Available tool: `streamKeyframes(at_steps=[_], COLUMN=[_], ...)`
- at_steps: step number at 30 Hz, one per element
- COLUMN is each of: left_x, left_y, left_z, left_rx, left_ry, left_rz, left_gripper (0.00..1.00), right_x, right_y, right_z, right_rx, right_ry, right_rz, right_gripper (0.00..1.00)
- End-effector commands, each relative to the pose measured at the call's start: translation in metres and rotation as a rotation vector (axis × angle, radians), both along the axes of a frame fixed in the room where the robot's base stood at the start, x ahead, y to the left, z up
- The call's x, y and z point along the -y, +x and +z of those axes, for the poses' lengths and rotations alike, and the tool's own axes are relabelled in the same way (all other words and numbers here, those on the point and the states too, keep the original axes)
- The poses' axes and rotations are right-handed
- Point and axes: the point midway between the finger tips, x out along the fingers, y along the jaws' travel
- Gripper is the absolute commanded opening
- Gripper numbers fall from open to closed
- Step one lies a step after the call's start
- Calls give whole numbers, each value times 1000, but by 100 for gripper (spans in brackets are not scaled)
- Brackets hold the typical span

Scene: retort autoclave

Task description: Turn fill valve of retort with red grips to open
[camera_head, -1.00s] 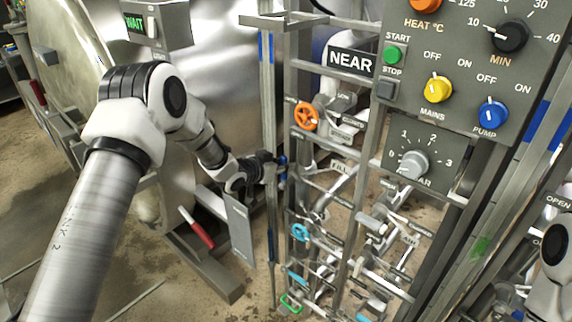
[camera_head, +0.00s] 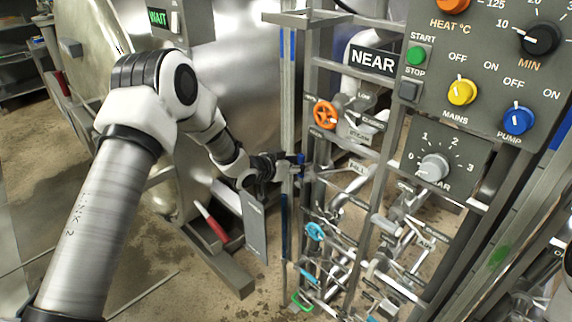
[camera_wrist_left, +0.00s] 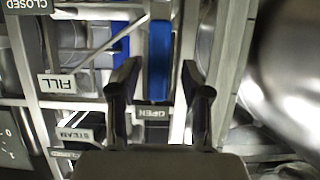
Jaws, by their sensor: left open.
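My left gripper (camera_head: 292,166) reaches in from the left to the pipe rack beside the retort. In the left wrist view the left gripper (camera_wrist_left: 158,85) is open, its two dark fingers on either side of a blue lever grip (camera_wrist_left: 160,60). Gaps show between the grip and both fingers. A FILL label (camera_wrist_left: 62,84) is upside down left of the fingers. An OPEN label (camera_wrist_left: 155,112) is near the finger bases and a CLOSED label (camera_wrist_left: 25,5) in the top left corner. The retort (camera_head: 235,70) has red grips (camera_head: 211,222). My right gripper is not in view.
A control panel (camera_head: 490,70) with knobs hangs right of the NEAR sign (camera_head: 373,61). An orange handwheel (camera_head: 325,115) and a light blue handwheel (camera_head: 315,231) sit on the rack. Upright posts stand close to the left gripper.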

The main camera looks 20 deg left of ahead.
Motion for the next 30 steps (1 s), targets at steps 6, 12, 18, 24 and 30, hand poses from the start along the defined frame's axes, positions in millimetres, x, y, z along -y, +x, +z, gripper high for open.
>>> streamKeyframes(at_steps=[6, 12, 18, 24, 30], left_x=[-19, -32, -33, -33, -33], left_y=[-47, -82, -90, -89, -89], left_z=[22, 37, 40, 40, 40], left_rx=[0, 1, 1, 1, 1], left_ry=[-7, -5, -2, -1, -1], left_rz=[5, 4, -1, 0, 0], left_gripper=[48, 48, 48, 48, 48], right_x=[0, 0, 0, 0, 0], right_y=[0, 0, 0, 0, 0], right_z=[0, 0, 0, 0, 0], right_rx=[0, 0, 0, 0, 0], right_ry=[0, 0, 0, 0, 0], right_rz=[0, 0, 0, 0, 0], right_gripper=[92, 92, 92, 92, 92])
